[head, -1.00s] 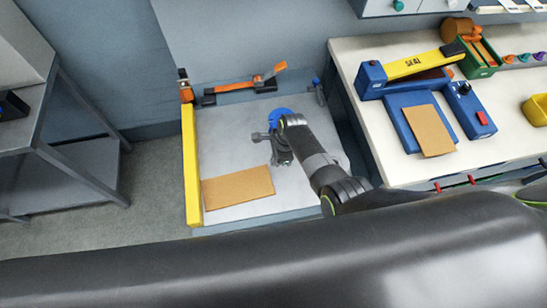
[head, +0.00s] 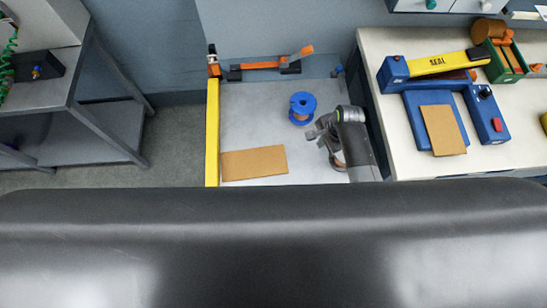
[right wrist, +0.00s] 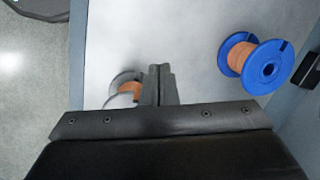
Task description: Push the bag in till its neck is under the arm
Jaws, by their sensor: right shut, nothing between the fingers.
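The heat sealer (head: 395,72) is blue with a yellow arm (head: 437,64) marked SEAL, on the white bench at right. A flat brown bag (head: 443,130) lies on its blue bed, in front of the arm. A gap of blue bed shows between the bag's far end and the arm; its neck is hard to make out. My right gripper (head: 318,132) is over the grey table, left of the bench and away from the bag. In the right wrist view its fingers (right wrist: 158,84) are together and empty. My left gripper is not in view.
A blue spool of copper wire (head: 302,108) stands near my right gripper; a grey spool (right wrist: 122,90) is partly behind its fingers. A brown sheet (head: 254,163) lies on the grey table (head: 250,110). A yellow rail (head: 212,130) edges it. A shelf (head: 90,130) stands left.

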